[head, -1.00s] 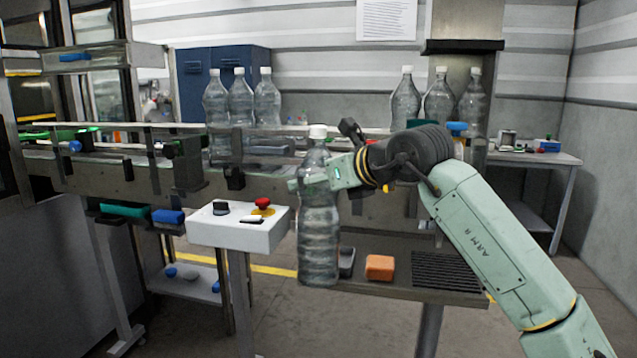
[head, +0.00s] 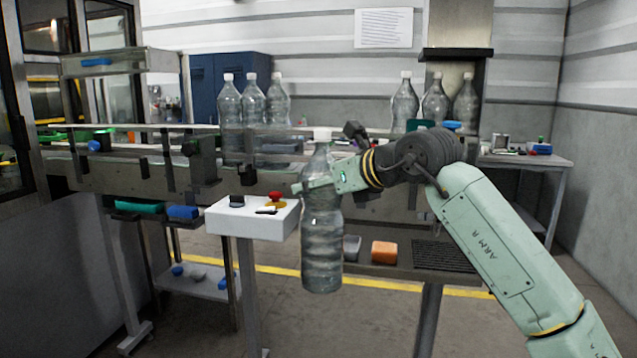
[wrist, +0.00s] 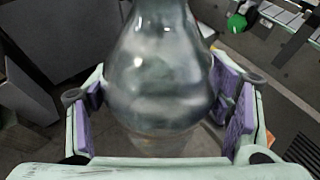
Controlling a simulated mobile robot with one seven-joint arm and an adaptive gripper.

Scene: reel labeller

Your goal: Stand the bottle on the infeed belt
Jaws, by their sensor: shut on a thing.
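A clear bottle with a white cap (head: 321,240) hangs upright in my gripper (head: 322,186), in front of the conveyor. My gripper is shut around its upper body. In the wrist view the bottle (wrist: 160,75) sits between the two purple-padded fingers of my gripper (wrist: 165,110). The infeed belt (head: 300,157) runs behind the bottle, with its side rail along it. Three capped bottles (head: 253,105) stand at the belt to the left. Three more bottles (head: 435,105) stand to the right, their lower parts partly hidden by my arm.
A white control box (head: 250,217) with a red button stands just left of the held bottle. A low shelf with an orange block (head: 384,252) and a dark grate (head: 442,256) lies to the right. A side table (head: 530,160) stands at the back right.

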